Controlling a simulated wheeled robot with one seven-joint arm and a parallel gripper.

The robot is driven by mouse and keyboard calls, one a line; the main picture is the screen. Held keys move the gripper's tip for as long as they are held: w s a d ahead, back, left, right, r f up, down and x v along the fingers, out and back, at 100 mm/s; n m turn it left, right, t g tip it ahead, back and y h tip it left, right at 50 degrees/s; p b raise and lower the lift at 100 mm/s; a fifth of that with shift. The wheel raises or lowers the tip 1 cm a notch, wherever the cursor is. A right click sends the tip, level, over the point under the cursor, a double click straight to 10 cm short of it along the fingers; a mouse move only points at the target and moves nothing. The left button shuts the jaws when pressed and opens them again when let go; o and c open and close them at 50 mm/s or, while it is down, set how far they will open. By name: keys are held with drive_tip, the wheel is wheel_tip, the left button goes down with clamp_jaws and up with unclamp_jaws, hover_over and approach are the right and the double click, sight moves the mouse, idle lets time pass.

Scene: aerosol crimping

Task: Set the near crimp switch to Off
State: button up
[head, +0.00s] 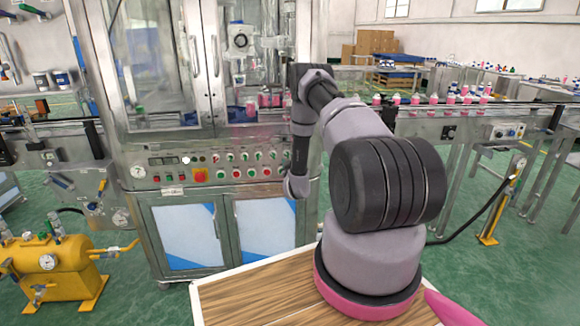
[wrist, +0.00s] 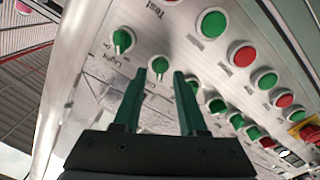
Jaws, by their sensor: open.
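In the wrist view my gripper (wrist: 161,78) is open, its two dark green fingers pointing at a row of rotary switches on the silver control panel (wrist: 85,65). A green switch knob (wrist: 159,66) shows between and just beyond the fingertips. Whether the fingers reach around it or stop short, I cannot tell. The label text beside it is too blurred to read surely, so I cannot confirm it is the near crimp switch. Another green knob (wrist: 122,40), with a label that looks like "Light", sits to its left. In the head view my arm's end is at the panel's right end and hides the fingers.
Several more green knobs (wrist: 217,104) continue rightward, close beside my right finger. Green and red push buttons (wrist: 242,54) run alongside, with a red emergency button (wrist: 311,133) farther off. In the head view, glass doors (head: 150,60) stand above the panel and cabinet doors (head: 185,235) below.

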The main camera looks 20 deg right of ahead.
drive_tip(key=v, duration=0.9)
drive_tip(key=w+r+m+g, duration=0.15)
drive_tip(key=w+r, duration=0.35)
drive_tip(key=r, duration=0.6)
drive_tip(key=s+a+r+m+g+y, duration=0.1)
drive_tip(key=s+a+r+m+g, duration=0.15)
drive_tip(key=r, duration=0.95)
drive_tip(key=s+a+r+m+g+y, duration=0.15)
drive_tip(key=s+a+r, duration=0.25)
drive_tip(key=r, duration=0.8)
drive_tip(key=s+a+r+g+y, duration=0.1)
drive_tip(key=s+a+r, duration=0.35)
drive_tip(key=s, duration=0.35)
drive_tip(key=s+a+r+g+y, duration=0.1)
drive_tip(key=s+a+r+y, duration=0.15)
drive_tip(key=s+r, duration=0.4)
drive_tip(key=s+a+m+g, duration=0.1)
drive_tip(key=s+a, duration=0.1)
drive_tip(key=s, duration=0.9)
drive_tip(key=s+a+g+y, duration=0.1)
drive_tip(key=s+a+g, duration=0.1)
drive_tip(key=s, duration=0.9)
drive_tip(key=shift+a+f+m, duration=0.2)
drive_tip(key=shift+a+m, duration=0.15)
drive_tip(key=shift+a, duration=0.15)
